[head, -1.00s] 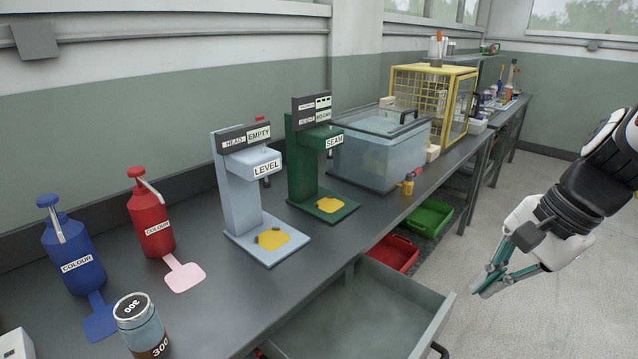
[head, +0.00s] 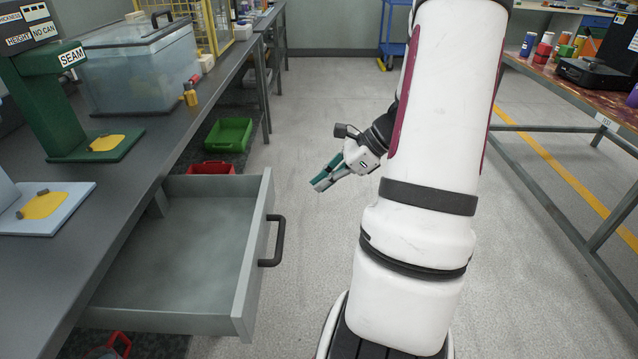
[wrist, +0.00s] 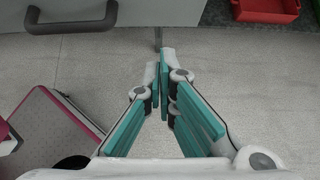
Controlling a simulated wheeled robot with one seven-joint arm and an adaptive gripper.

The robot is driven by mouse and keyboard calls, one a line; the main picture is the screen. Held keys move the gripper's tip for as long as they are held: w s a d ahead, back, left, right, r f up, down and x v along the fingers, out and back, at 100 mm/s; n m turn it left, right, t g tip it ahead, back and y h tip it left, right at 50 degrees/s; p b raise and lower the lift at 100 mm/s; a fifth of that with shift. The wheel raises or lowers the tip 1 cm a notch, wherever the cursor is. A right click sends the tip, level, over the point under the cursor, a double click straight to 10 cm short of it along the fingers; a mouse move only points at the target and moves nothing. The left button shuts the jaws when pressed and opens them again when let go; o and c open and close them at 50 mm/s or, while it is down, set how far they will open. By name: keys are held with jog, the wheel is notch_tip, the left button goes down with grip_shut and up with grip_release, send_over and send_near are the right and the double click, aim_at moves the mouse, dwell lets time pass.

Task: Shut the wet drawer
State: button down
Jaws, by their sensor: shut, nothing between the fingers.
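The grey drawer (head: 190,245) stands pulled out from under the bench in the head view, empty inside. Its black bar handle (head: 272,241) is on the front panel, facing right. The wrist view shows the drawer front (wrist: 160,14) and handle (wrist: 72,24) at the top left. My gripper (head: 318,186) is to the right of the drawer and apart from the handle. Its fingers (wrist: 162,58) are shut together with nothing between them, and they point toward the drawer front in the wrist view. No label shows on the drawer.
The bench (head: 110,215) carries a green seam machine (head: 60,110) and a clear tank (head: 140,65). A green tray (head: 228,135) and a red tray (head: 210,168) lie beyond the drawer. Another table (head: 570,85) stands at right. The floor between is clear.

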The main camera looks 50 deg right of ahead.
jog(key=shift+w+a+f+b, duration=0.5)
jog(key=shift+w+a+f, duration=0.35)
jog(key=shift+w, duration=0.3)
jog(key=shift+w+a+f+b, duration=0.55)
jog(key=shift+w+a+f, duration=0.2)
jog(key=shift+w+a, duration=0.3)
jog(key=shift+w+a+f+b, duration=0.5)
jog(key=shift+w+a+f, duration=0.3)
jog(key=shift+w, duration=0.45)
send_near(189, 211)
jog(key=w+a, duration=0.1)
jog(key=w+a+f, duration=0.1)
jog(key=w+a, duration=0.1)
jog(key=w+a+f, duration=0.1)
jog(key=w, duration=0.1)
jog(key=shift+w+a+f, duration=0.15)
jog(key=shift+f, duration=0.05)
